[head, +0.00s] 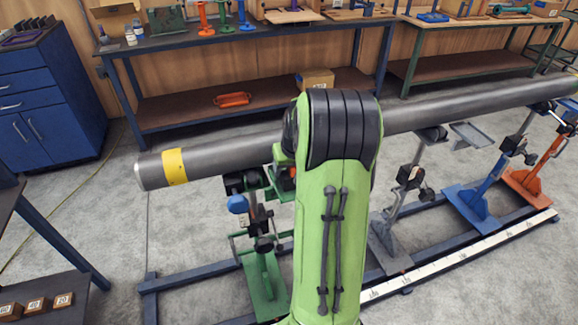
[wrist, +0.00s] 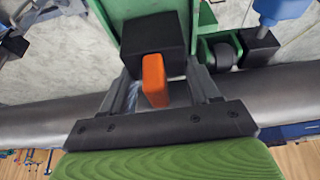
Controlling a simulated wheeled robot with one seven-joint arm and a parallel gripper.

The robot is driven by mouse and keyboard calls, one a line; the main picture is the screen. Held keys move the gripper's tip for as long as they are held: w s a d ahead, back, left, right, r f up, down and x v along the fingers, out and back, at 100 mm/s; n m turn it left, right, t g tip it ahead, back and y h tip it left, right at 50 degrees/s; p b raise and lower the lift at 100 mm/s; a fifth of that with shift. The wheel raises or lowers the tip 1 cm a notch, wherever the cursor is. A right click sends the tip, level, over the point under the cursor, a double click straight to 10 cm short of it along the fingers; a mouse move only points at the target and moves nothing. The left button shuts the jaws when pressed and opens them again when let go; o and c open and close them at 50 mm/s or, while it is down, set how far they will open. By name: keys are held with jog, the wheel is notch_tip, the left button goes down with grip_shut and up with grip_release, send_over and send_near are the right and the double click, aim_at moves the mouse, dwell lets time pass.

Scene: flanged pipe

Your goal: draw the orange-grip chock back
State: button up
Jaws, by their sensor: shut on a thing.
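The chock's orange grip (wrist: 155,80) stands out from a black block (wrist: 153,38) in the wrist view. My gripper (wrist: 165,82) has its fingers on either side of the grip and is shut on it. In the head view my green arm covers the gripper and most of the chock; a small orange patch (head: 292,172) shows at its left edge, by the green stand (head: 264,275). The long grey pipe (head: 230,146) with a yellow band (head: 174,166) lies across the stands. Contact between chock and pipe is hidden.
A roller (wrist: 225,54) and a blue knob (wrist: 284,10) sit right of the chock. Grey, blue (head: 474,204) and orange (head: 529,183) stands support the pipe farther right, above a dark floor frame. A workbench (head: 250,32) stands behind; floor at left is open.

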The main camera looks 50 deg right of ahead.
jog(key=shift+r, duration=0.1)
dwell(0.3)
jog(key=o, duration=1.3)
jog(key=shift+c, duration=0.2)
jog(key=shift+r+p, duration=2.8)
jog(key=shift+r, duration=0.75)
jog(key=shift+f, duration=0.1)
